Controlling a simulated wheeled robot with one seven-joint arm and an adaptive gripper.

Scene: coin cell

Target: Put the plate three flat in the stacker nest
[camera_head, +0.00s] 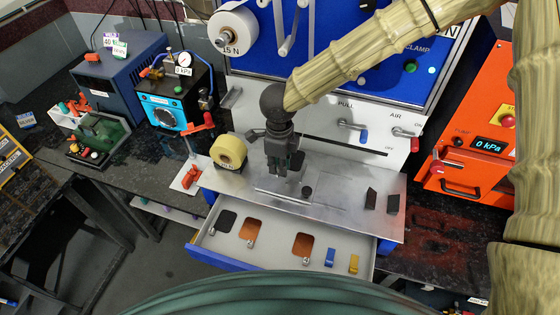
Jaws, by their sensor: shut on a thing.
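My gripper (284,170) points down over the silver work deck (345,210), in front of the blue and white machine. It is shut on a thin dark piece (297,161), which shows at the right of its fingers. I cannot tell whether that is plate three. The stacker nest is not clearly marked; a low metal fixture (285,198) with a small black knob (307,191) lies on the deck just below the gripper. The open drawer (205,249) in front shows a dark square (227,221) and two copper-brown squares (252,229) (303,246).
Two black blocks (371,198) (392,204) stand at the deck's right. Blue (330,257) and yellow (353,263) pieces lie in the drawer. An orange gauge box (480,135) is at the right.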

